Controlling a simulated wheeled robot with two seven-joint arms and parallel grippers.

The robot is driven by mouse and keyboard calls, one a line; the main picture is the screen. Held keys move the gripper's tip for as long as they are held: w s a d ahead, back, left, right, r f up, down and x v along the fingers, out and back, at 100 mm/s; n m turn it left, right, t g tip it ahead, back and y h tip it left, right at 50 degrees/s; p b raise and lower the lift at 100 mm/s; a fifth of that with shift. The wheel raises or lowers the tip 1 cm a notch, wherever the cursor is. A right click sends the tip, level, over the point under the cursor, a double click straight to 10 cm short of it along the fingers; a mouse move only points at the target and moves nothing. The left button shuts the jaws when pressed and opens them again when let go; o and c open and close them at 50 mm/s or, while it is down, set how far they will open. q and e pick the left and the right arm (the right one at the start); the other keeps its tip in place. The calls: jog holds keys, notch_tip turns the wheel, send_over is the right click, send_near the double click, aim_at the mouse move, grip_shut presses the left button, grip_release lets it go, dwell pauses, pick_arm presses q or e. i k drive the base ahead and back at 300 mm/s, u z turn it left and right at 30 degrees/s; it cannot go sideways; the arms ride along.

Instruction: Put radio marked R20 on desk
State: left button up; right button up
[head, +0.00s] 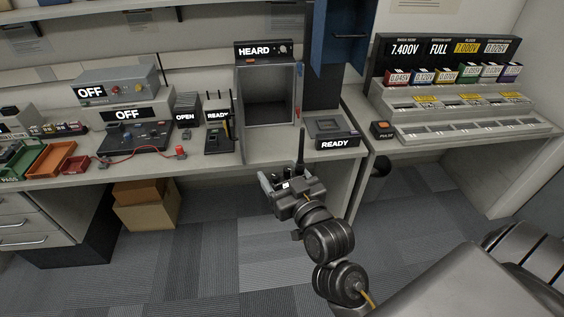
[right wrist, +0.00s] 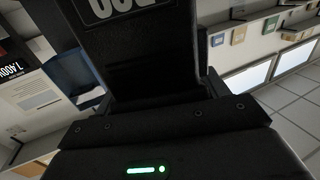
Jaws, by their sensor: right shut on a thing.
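My right gripper (head: 286,187) is shut on a dark radio (head: 301,146), whose thin black antenna points up above the jaws. It is held in front of the desk's front edge, below the READY pad. In the right wrist view the radio (right wrist: 140,65) is a black body between the jaws, with part of a white marking cut off at the top, so I cannot read it in full. The grey desk (head: 215,164) runs along the wall behind the gripper. My left gripper is not in view.
On the desk stand a HEARD box (head: 268,97) with an open front, a READY pad (head: 331,128), a small READY stand (head: 218,127) and grey OFF units (head: 122,112). A PULSE button (head: 382,130) and battery rack (head: 460,100) are right. Cardboard boxes (head: 147,209) sit below.

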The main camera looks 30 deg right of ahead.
aim_at(271, 141)
jog(key=k, duration=0.65)
jog(key=u, duration=0.8)
jog(key=i, duration=1.45)
jog(key=z, duration=0.8)
jog(key=i, duration=0.6)
jog(key=z, duration=0.6)
